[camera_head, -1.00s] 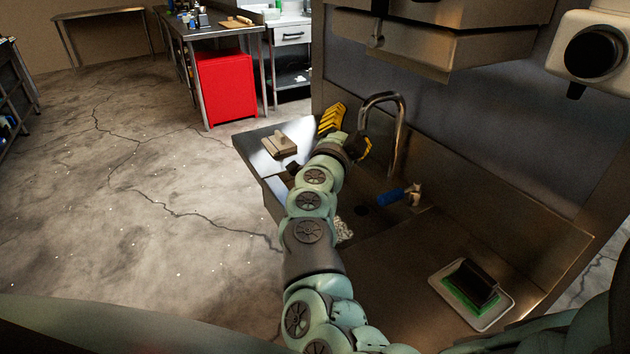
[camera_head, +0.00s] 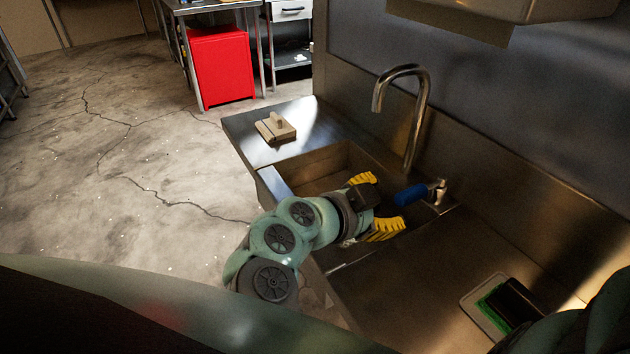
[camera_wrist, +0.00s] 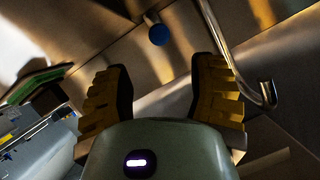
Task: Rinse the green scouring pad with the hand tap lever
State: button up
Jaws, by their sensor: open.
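The tap has a curved metal spout (camera_head: 422,90) above the sink (camera_head: 318,160). Its hand lever, with a blue grip (camera_head: 410,194), points left from a metal valve body at the back wall. My gripper (camera_head: 374,204) is open and empty over the basin, its yellow ribbed fingers spread, just left of the blue grip. In the wrist view the blue grip's round end (camera_wrist: 158,35) shows ahead of the gap between the fingers (camera_wrist: 163,68), apart from both. The green scouring pad (camera_head: 490,298) lies under a dark block on a pale tray (camera_head: 472,306) at the right.
A beige block with a handle (camera_head: 275,127) lies on the counter left of the basin. The back wall (camera_head: 500,165) stands close behind the tap. The steel counter between basin and tray is clear. A red cabinet (camera_head: 222,65) stands far off across the floor.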

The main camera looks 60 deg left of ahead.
aim_at(403, 198)
jog(key=b+x, duration=0.1)
jog(key=x, duration=0.9)
grip_shut()
dwell(0.4)
